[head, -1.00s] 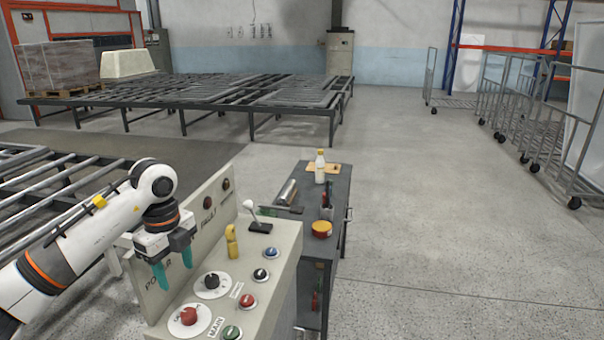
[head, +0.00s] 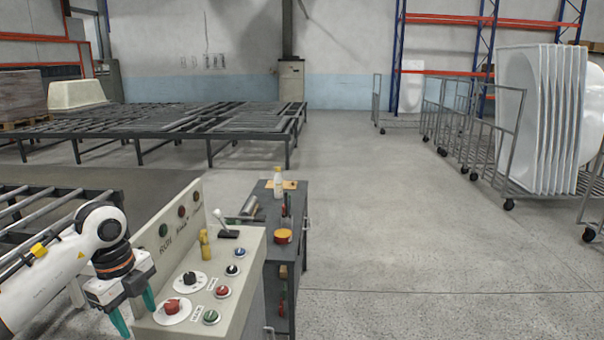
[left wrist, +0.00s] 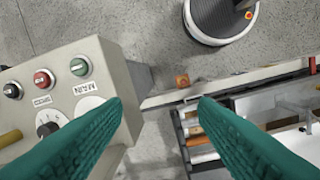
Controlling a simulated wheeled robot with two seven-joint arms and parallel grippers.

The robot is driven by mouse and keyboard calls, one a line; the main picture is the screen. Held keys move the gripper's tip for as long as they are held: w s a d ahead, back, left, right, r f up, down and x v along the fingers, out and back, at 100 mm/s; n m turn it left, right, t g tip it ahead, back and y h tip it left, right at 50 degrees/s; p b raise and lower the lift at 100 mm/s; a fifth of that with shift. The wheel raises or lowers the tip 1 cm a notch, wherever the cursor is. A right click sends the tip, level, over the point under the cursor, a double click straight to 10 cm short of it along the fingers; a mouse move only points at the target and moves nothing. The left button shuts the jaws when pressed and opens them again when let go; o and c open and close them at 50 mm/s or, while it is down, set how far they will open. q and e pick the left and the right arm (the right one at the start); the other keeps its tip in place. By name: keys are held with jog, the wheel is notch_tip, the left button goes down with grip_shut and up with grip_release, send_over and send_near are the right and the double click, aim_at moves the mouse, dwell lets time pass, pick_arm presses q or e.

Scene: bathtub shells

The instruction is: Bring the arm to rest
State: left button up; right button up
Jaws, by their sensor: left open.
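My left gripper (head: 136,312) is at the lower left of the head view, with two teal fingers pointing down. It is open and empty, beside the left edge of the control console (head: 245,262). In the left wrist view its fingers (left wrist: 160,100) stand wide apart with nothing between them. The console also shows at the left of that view (left wrist: 112,72), with its buttons and knobs. My right gripper is in neither view.
A dark tool cart (head: 262,207) with a bottle (head: 278,183) and a yellow-and-red roll (head: 283,236) stands beside the console. Roller tables (head: 200,122) lie behind. White tub shells (head: 540,120) stand on a trolley at the right. The middle floor is clear.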

pick_arm(q)
jog(key=d+f+m+h, duration=0.3)
jog(key=d+m+h, duration=0.35)
jog(key=d, duration=1.15)
jog(key=s+d+r+n+t+h, duration=0.35)
jog(key=d+r+t+h, duration=0.25)
jog(key=d+r+h, duration=0.5)
jog(key=w+a+f+n+t+y, duration=0.1)
jog(key=a+f+n+t+y, duration=0.2)
jog(key=a+n+t+y, duration=0.5)
jog(key=w+a+f+n+t+y, duration=0.2)
jog(key=a+n+t+y, duration=0.3)
jog(key=n, duration=0.5)
jog(key=s+a+f+n+g+y, duration=0.3)
jog(key=a+f+n+y, duration=0.15)
jog(key=f, duration=0.45)
jog(key=s+a+f+g, duration=0.1)
jog(key=s+f+g, duration=0.7)
jog(key=s, duration=0.4)
jog(key=s+f+g, duration=0.5)
jog(key=s+f, duration=0.4)
jog(key=s, duration=0.2)
notch_tip(320, 180, down, 26)
jog(key=s+g, duration=0.1)
jog(key=s+a+f+g, duration=0.1)
jog(key=s+a+f, duration=0.2)
jog(key=s+f, duration=1.2)
jog(key=shift+s+f+y, duration=0.35)
jog(key=shift+s+y, duration=0.05)
jog(key=shift+s, duration=0.5)
